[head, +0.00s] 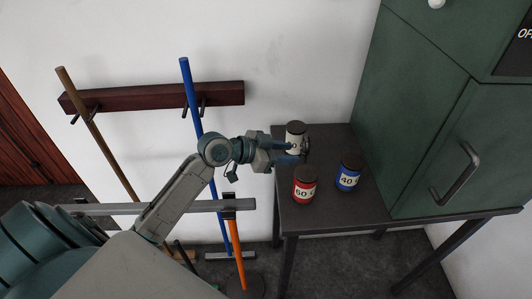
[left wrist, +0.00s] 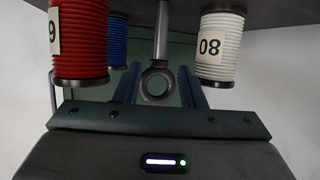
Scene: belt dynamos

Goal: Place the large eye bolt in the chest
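The large eye bolt shows in the left wrist view as a grey metal ring (left wrist: 157,83) with a shank running up the picture. It lies between the blue fingers of my left gripper (left wrist: 163,62), with a visible gap to each finger. In the head view my left gripper (head: 297,148) reaches over the dark table beside the white spool. The bolt is hard to make out there, mostly hidden by the gripper. A green cabinet (head: 425,100) stands at the right; I cannot tell whether it is the chest. My right gripper is not in view.
The dark table (head: 335,215) carries a red spool (head: 305,188), a blue spool (head: 348,176) and a white spool (head: 294,133), close around my left gripper. A wall rack (head: 150,96) with blue and brown poles stands at the left. The table's front is clear.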

